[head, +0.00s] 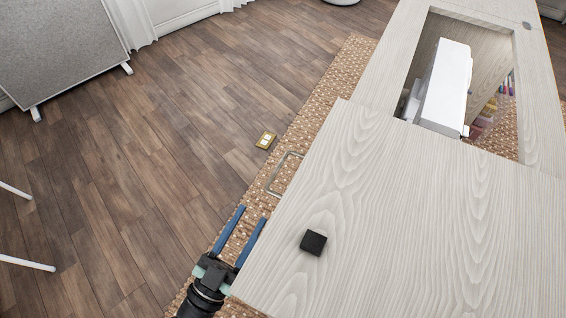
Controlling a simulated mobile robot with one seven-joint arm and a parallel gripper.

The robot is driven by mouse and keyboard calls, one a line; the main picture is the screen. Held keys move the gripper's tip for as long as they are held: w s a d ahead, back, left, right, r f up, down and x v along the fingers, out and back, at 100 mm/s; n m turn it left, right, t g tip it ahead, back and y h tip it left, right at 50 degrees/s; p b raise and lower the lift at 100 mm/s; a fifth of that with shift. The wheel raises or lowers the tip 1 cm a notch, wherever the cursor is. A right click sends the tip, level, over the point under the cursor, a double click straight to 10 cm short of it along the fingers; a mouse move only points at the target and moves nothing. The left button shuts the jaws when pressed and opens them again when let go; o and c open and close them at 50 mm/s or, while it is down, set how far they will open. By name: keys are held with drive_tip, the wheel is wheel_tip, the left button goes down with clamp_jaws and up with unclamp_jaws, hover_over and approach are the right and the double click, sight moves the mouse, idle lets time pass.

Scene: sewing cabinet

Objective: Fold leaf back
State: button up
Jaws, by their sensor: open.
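The leaf (400,218) is a pale wood-grain panel in the lower right of the head view. It lies roughly flat, and its far edge meets the cabinet top (385,62). A small black block (314,242) sits on the leaf near its left side. My gripper (250,224) is at the leaf's lower left edge. Its two blue fingers are apart and point up the picture, with nothing seen between them. The right finger is close to the leaf's edge; I cannot tell if they touch.
A white sewing machine (444,88) stands in the cabinet's opening. A woven mat (338,90) runs under the cabinet. A grey board (62,42) stands upper left. The wooden floor (150,170) on the left is mostly clear.

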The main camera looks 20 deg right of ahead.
sight(276, 173)
drive_tip(key=x, duration=1.2)
drive_tip(key=shift+r, duration=0.15)
clamp_jaws()
idle(0.9)
